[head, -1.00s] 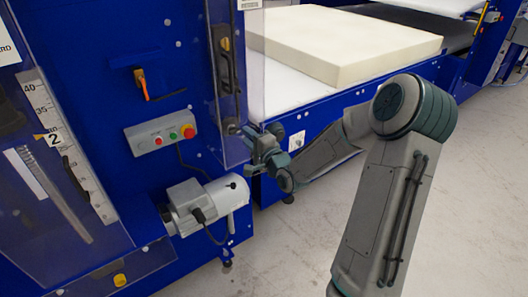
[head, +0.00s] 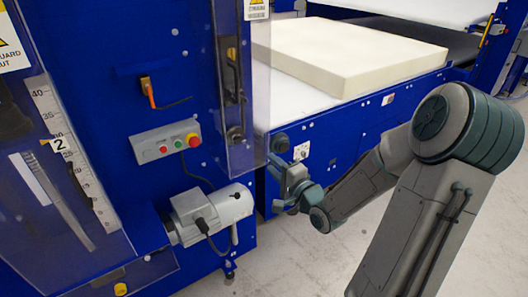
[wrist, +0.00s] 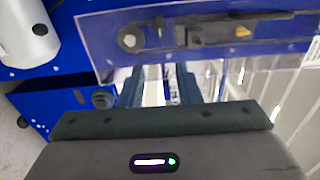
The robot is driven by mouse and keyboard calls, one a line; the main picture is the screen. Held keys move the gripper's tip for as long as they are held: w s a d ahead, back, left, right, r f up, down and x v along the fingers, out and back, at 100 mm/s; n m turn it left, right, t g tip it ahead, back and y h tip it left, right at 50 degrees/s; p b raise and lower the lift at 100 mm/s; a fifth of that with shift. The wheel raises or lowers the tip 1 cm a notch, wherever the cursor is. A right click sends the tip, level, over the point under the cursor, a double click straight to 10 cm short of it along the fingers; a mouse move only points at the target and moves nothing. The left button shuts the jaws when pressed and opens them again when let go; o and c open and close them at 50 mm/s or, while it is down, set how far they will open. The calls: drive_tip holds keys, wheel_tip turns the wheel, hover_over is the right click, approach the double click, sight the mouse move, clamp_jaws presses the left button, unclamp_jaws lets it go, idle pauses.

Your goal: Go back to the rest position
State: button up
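My gripper (head: 275,163) is at the end of my bent arm, in front of the blue machine and low beside its clear guard. In the wrist view, its two dark fingers (wrist: 160,85) stand apart with an empty gap between them, so it is open. The fingers point toward the clear guard panel (wrist: 200,45), which has a dark latch and a yellow part. No object is held. The finger ends are small and partly blurred in the head view.
A button box (head: 167,141) and a grey motor (head: 208,213) are left of my gripper. A dark round knob (head: 280,143) is close to it. A cream foam block (head: 355,55) lies on the white bed behind. Open floor (head: 325,270) lies below my arm.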

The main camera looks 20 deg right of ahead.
drive_tip(key=s+f+n+g+h, duration=0.3)
drive_tip(key=f+n+g+h, duration=0.1)
drive_tip(key=n+g+h, duration=0.25)
drive_tip(key=s+a+r+n+g, duration=0.3)
drive_tip(key=s+r+n, duration=0.1)
drive_tip(key=s, duration=0.6)
drive_tip(key=s+a+r+n+g, duration=0.3)
drive_tip(key=s+n+g, duration=0.1)
drive_tip(key=s, duration=0.7)
drive_tip(key=shift+r+y, duration=0.35)
drive_tip(key=shift+y, duration=0.1)
drive_tip(key=shift+w+g, duration=0.1)
drive_tip(key=shift+g, duration=0.15)
